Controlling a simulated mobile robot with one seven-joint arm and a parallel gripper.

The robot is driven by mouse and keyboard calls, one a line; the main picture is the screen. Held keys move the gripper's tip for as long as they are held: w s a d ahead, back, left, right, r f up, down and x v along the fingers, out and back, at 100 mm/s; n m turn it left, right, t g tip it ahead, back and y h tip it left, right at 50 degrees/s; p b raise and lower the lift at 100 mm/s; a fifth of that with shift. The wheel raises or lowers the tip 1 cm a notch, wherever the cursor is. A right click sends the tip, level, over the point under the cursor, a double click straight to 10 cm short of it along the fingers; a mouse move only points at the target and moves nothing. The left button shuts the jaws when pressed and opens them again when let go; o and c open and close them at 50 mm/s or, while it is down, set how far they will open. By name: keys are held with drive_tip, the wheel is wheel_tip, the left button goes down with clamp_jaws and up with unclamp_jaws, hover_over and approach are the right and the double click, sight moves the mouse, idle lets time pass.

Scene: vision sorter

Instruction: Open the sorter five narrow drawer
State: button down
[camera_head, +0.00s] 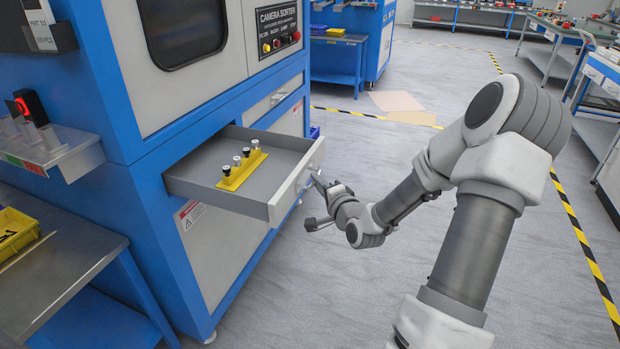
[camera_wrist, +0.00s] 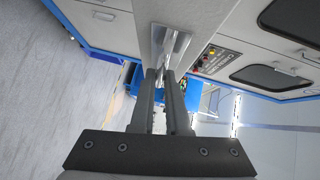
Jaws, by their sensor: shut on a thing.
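The blue and white camera sorter (camera_head: 225,95) stands at the left in the head view. One grey drawer (camera_head: 205,190) is pulled out of it and holds a yellow rack (camera_head: 240,170) with several small vials. My gripper (camera_head: 315,180) is at the front of this drawer. In the wrist view my gripper (camera_wrist: 164,76) has its two fingers close together on the shiny metal handle (camera_wrist: 172,46). The exact contact is partly hidden by the fingers. A second, closed drawer front (camera_head: 268,106) shows farther along the sorter. I cannot read a number on the sorter.
A metal side table (camera_head: 60,270) with a yellow bin (camera_head: 17,232) stands at the lower left. A small shelf (camera_head: 60,155) juts from the sorter. Another blue machine (camera_head: 350,45) stands behind. The grey floor (camera_head: 400,130) right of the drawer is open.

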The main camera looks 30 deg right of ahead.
drive_tip(key=shift+s+d, duration=0.5)
drive_tip(key=shift+s, duration=0.05)
drive_tip(key=c, duration=0.9)
unclamp_jaws()
drive_tip(key=shift+s+a+r+p, duration=0.4)
drive_tip(key=shift+s+p, duration=1.7)
drive_tip(key=shift+s, duration=0.75)
drive_tip(key=shift+s+a+r+p, duration=0.4)
drive_tip(key=shift+s+p, duration=1.65)
drive_tip(key=shift+s, duration=0.8)
drive_tip(key=shift+s+a+r+p, duration=0.4)
drive_tip(key=shift+s+p, duration=1.7)
drive_tip(key=shift+s, duration=0.75)
